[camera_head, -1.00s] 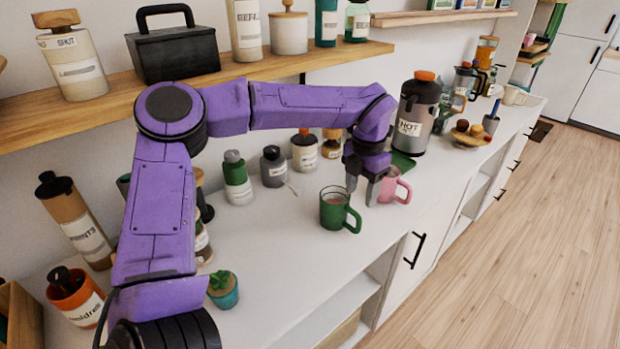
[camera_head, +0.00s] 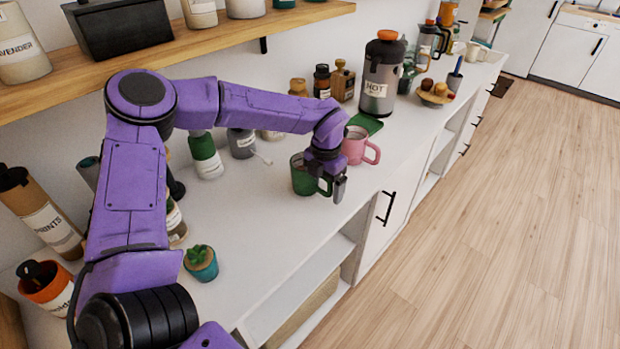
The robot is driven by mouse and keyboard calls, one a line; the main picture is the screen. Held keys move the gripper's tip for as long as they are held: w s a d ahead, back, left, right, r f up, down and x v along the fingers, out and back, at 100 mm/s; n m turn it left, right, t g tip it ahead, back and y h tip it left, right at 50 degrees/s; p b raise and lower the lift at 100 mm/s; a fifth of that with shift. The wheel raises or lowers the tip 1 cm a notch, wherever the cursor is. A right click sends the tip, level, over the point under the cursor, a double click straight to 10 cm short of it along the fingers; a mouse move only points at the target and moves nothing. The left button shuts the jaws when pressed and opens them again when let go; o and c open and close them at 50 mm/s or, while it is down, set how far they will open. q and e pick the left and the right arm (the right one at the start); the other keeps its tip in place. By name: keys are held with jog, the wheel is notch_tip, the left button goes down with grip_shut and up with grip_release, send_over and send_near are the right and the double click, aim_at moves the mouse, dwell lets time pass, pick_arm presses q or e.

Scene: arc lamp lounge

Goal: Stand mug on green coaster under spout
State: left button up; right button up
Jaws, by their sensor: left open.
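A green mug (camera_head: 303,178) stands upright on the white counter, its handle toward the front right. A pink mug (camera_head: 354,147) stands behind it to the right, its handle to the right. My left gripper (camera_head: 334,188) is open and points down at the green mug's handle, partly covering it. I cannot tell whether the fingers straddle or touch the handle. The green coaster (camera_head: 368,123) lies flat beyond the pink mug, at the foot of a grey dispenser (camera_head: 380,82) with an orange top and a HOT label. Its spout is too small to make out. My right gripper is not in view.
The counter (camera_head: 262,215) is bare in front of the green mug, up to its front edge. Bottles, including a green and white one (camera_head: 206,158), stand along the wall. A potted succulent (camera_head: 201,264) is near left. A wooden shelf (camera_head: 225,38) hangs above.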

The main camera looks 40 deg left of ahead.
pick_arm(q)
jog(key=shift+r, duration=0.1)
jog(key=c, duration=1.6)
